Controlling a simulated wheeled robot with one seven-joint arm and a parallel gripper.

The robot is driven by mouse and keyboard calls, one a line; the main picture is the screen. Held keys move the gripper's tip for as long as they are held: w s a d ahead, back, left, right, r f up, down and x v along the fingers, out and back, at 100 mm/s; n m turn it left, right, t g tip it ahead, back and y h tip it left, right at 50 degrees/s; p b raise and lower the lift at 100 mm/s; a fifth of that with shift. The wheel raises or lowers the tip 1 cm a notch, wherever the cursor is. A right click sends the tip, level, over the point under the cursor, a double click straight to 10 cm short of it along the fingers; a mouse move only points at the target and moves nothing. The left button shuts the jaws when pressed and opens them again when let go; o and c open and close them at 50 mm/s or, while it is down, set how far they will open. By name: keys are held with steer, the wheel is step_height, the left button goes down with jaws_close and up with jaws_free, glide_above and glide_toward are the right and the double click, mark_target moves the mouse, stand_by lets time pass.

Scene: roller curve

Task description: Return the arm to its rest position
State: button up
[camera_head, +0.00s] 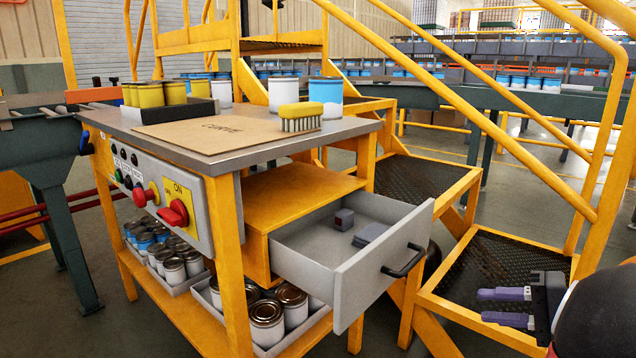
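My gripper (505,306) is at the lower right, beside the workbench and in front of the yellow steps. Its two purple-grey fingers point left and stand apart with a gap between them. Nothing shows between them. The dark rounded part of my arm (600,318) is cut off by the right edge of the frame. The gripper is to the right of the open grey drawer (392,268) and apart from its black handle.
The drawer sticks out from the workbench (262,150) and holds two small blocks. A yellow brush (301,117), a cardboard sheet (205,134) and several cans lie on top. Yellow steps with railings (470,275) stand close behind my gripper. A control panel (150,190) is at the left.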

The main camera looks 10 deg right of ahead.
steer(key=s+a+n+g+h+p, duration=0.2)
steer(key=s+a+n+h, duration=0.2)
steer(key=a, duration=0.7)
steer(key=s+a+n+g+h+p, duration=0.2)
steer(key=s+a+n+h, duration=0.2)
steer(key=a, duration=0.8)
steer(key=shift+s+a+n+h, duration=0.25)
steer(key=shift+a+n+h, duration=0.05)
steer(key=shift+n+h, duration=0.55)
